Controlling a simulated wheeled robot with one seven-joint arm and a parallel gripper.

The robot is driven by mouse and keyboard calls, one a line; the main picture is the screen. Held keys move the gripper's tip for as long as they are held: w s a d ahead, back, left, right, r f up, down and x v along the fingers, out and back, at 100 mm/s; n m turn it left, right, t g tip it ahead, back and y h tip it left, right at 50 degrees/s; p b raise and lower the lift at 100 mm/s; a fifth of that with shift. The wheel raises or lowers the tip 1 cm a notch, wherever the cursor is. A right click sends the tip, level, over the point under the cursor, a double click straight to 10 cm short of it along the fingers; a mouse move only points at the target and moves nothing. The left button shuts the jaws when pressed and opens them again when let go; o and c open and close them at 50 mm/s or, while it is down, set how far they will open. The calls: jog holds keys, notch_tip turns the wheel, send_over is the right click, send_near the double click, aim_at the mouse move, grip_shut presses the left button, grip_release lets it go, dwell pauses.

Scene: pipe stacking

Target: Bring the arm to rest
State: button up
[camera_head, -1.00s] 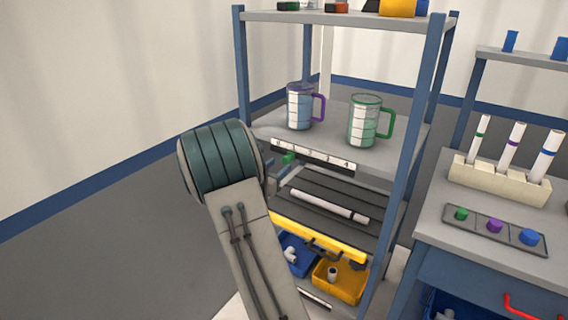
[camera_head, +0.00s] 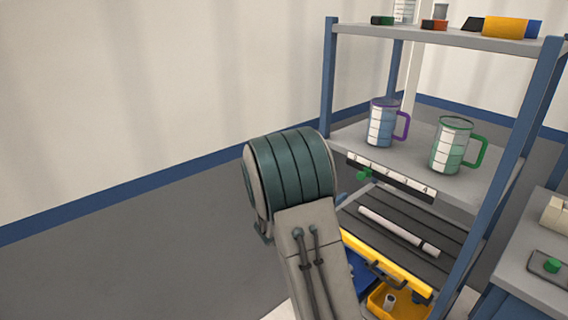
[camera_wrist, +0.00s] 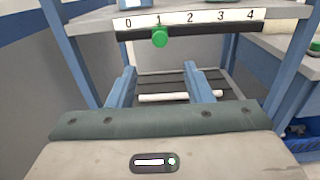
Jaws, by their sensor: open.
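My gripper (camera_wrist: 160,88) shows in the wrist view with its two blue fingers spread apart and nothing between them. It points at the shelf rack, below the numbered strip (camera_wrist: 190,22). In the head view my arm stands in front of the rack's left side and hides the gripper. A white pipe (camera_head: 398,231) with a dark band near one end lies on the dark ribbed middle shelf (camera_head: 450,235). The pipe also shows in the wrist view (camera_wrist: 180,97), beyond the fingers and apart from them as far as I can tell.
A purple-handled mug (camera_head: 381,125) and a green-handled mug (camera_head: 450,146) stand on the shelf above. A green knob (camera_wrist: 160,37) sits at the strip near 1. A yellow bin (camera_head: 388,302) is below. A bench (camera_head: 535,270) stands at right. Floor at left is clear.

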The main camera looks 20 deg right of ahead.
jog(key=s+a+r+m+g+y+p, duration=0.1)
jog(key=s+r+m+g+y+p, duration=0.15)
jog(key=s+m, duration=0.5)
jog(key=s+a+r+m+g+y+p, duration=0.2)
jog(key=s+m+g+y, duration=0.25)
jog(key=s, duration=0.55)
jog(key=s+a+r+m+t+y+p, duration=0.1)
jog(key=s+a+m+y, duration=0.3)
jog(key=a, duration=0.4)
jog(key=s+a+r+m+t+y+p, duration=0.2)
jog(key=s+a+r+m+y+p, duration=0.1)
jog(key=a, duration=0.5)
jog(key=s+r+m+y, duration=0.1)
jog(key=s+m+y, duration=0.1)
jog(key=m, duration=0.1)
jog(key=shift+s+a+m+y, duration=0.25)
jog(key=shift+m+y, duration=0.05)
jog(key=shift+r, duration=0.1)
dwell(0.4)
